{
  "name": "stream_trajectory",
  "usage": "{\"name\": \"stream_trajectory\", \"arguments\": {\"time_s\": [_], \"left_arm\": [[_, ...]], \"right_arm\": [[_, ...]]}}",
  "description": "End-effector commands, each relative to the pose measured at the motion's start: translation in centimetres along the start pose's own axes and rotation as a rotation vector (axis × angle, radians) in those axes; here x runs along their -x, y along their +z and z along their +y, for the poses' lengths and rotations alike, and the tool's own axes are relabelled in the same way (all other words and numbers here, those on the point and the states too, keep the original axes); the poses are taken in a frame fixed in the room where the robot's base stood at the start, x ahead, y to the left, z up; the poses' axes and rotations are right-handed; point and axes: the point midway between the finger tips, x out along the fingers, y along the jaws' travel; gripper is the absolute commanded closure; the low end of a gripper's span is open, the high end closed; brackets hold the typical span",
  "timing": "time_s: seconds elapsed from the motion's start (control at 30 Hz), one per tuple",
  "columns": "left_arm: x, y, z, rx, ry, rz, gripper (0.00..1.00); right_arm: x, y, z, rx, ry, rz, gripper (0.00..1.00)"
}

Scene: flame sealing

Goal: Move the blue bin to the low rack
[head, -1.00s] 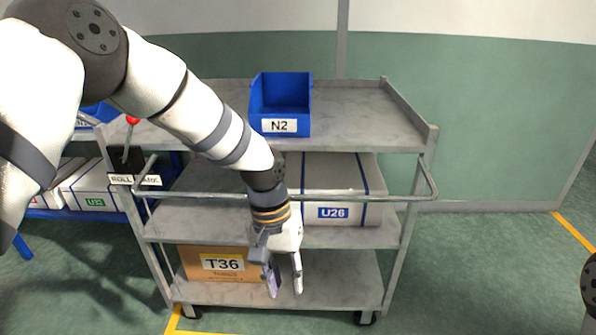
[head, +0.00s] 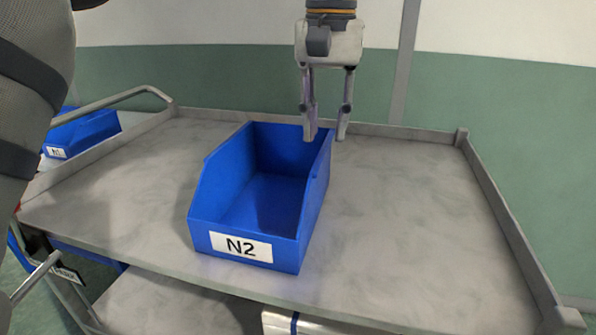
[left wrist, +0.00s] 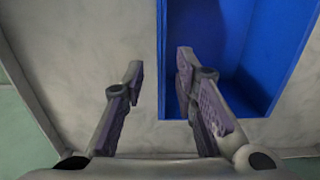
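The blue bin (head: 262,190) labelled N2 stands upright on the top shelf of a grey trolley (head: 400,220), its low open front toward me. My left gripper (head: 326,138) points down at the bin's far right corner. It is open, with one finger on the inner side of the bin's right wall and the other outside it. In the left wrist view, the bin (left wrist: 235,60) has its wall between the spread fingers (left wrist: 158,75); I cannot tell whether they touch it. My right gripper is not in view. I cannot identify the low rack for certain now.
Another blue bin (head: 85,133) stands at the left beyond the trolley's handle rail (head: 110,97). The shelf has raised rims at the back and right. Its right part is clear. A lower shelf (head: 165,305) with a white box (head: 310,325) shows below. A green and white wall is behind.

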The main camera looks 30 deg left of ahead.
Motion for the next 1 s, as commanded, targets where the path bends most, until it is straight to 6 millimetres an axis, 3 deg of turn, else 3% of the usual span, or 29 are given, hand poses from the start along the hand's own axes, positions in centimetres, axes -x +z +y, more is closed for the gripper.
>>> {"name": "stream_trajectory", "arguments": {"time_s": [0.2,0.6,0.87,1.0], "left_arm": [[-4.8,0.2,0.0,-0.003,0.001,-0.005,0.73],[-11.1,0.6,-0.2,-0.002,0.001,-0.002,0.73],[-11.6,0.5,-0.2,-0.001,0.001,0.0,0.73],[-11.6,0.5,-0.2,-0.001,0.001,0.0,1.0]], "right_arm": [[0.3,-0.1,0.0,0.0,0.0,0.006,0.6],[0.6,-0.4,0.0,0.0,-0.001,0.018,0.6],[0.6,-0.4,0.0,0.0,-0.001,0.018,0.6],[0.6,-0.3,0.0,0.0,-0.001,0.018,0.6]]}}
